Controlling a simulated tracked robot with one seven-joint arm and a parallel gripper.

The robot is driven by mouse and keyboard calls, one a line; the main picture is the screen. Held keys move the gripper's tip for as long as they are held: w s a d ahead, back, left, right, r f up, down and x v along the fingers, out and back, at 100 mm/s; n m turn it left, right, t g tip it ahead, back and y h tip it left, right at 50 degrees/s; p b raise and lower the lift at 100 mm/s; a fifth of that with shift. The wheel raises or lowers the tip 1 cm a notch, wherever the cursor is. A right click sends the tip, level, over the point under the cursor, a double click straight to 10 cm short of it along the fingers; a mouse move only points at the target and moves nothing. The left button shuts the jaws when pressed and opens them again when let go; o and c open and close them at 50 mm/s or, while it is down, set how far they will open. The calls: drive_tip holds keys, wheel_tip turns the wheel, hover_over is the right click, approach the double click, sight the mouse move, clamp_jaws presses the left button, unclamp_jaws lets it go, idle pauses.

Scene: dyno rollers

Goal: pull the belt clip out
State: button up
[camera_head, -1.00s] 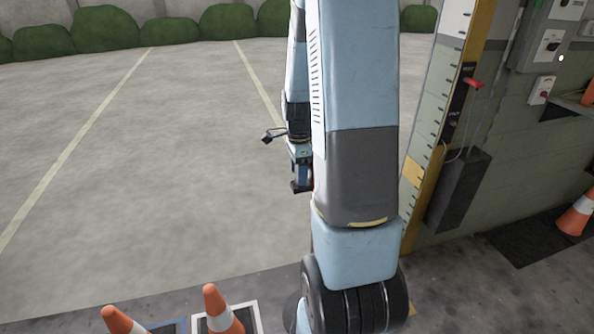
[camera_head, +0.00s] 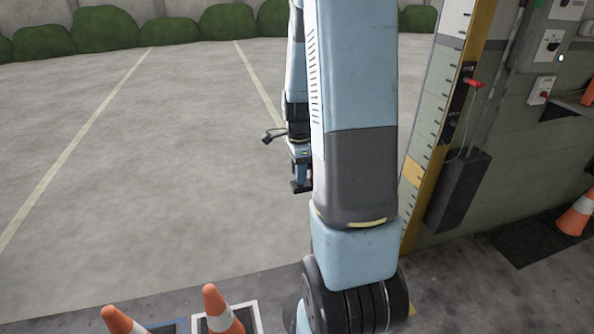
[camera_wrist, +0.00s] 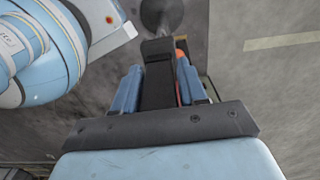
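The task's belt clip is not one that I can name for certain. A small red piece (camera_head: 474,83) sits in a black holder on the yellow-edged column at the right. My gripper (camera_head: 301,187) hangs left of that column in the head view, low over the pavement and partly hidden by my arm. In the wrist view its two blue fingers (camera_wrist: 159,88) stand apart. A dark flat piece fills the space between them; whether it is gripped or lies behind them I cannot tell. A bit of orange shows beside the right finger.
Two orange-and-white cones (camera_head: 218,305) stand at the lower left, and another cone (camera_head: 579,212) at the right. A dark box (camera_head: 458,190) is on the wall below the red piece. Switch boxes (camera_head: 550,45) are above. The pavement at left is open.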

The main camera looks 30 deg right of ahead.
clamp_jaws()
drive_tip(key=shift+r, duration=0.1)
idle(0.3)
drive_tip(key=shift+r, duration=2.85)
